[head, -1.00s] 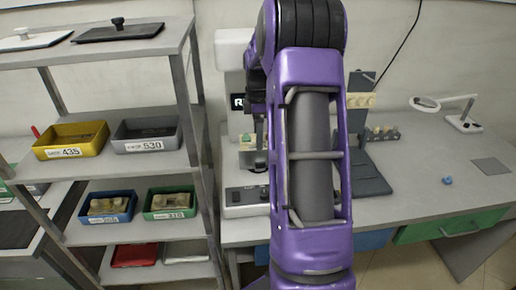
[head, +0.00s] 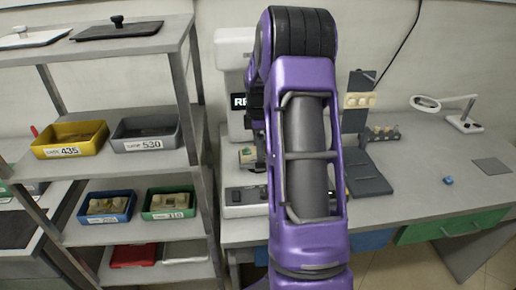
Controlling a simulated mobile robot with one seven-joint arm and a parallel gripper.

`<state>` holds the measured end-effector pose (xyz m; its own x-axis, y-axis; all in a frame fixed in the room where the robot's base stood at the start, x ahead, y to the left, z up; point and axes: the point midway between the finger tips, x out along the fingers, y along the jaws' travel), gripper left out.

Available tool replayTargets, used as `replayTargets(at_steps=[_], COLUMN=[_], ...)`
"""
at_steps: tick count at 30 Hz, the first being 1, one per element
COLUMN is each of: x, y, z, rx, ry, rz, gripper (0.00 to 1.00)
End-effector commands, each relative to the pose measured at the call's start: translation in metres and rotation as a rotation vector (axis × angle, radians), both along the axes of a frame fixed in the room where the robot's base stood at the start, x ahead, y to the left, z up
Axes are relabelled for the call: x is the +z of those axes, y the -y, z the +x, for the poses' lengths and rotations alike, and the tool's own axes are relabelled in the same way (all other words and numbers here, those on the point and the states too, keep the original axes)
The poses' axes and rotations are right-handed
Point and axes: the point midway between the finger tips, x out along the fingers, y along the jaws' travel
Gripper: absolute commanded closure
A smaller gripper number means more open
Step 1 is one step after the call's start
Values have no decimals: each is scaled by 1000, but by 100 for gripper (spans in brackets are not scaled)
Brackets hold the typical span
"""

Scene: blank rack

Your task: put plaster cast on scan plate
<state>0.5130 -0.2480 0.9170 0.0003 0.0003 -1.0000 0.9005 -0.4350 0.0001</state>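A small tan piece with a greenish patch, which looks like a plaster cast (head: 248,155), shows at the white scanner (head: 236,50), just left of my purple arm. Whether it rests on the scan plate or is held above it, I cannot tell. The scanner's base (head: 240,196) with its dark front strip shows below it. My arm covers the scanner's right side. More pale casts lie in the blue tray (head: 122,215) and the green tray (head: 182,213) on the shelf.
The grey rack (head: 190,90) at left also holds a yellow tray (head: 68,151) and a grey tray (head: 148,145). A dark stand (head: 368,182) is right of my arm. A ring lamp (head: 463,122) and small blue item (head: 448,180) are on the desk, with free room around them.

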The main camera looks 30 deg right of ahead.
Motion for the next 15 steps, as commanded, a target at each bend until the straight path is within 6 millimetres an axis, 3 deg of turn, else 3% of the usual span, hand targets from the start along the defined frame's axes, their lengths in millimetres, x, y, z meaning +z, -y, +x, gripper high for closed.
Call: replayTargets(at_steps=[8, 15], x=[6, 47], y=[0, 1], z=[0, 1], rx=[0, 0], ry=[2, 5], rz=[-1, -2], gripper=[15, 15])
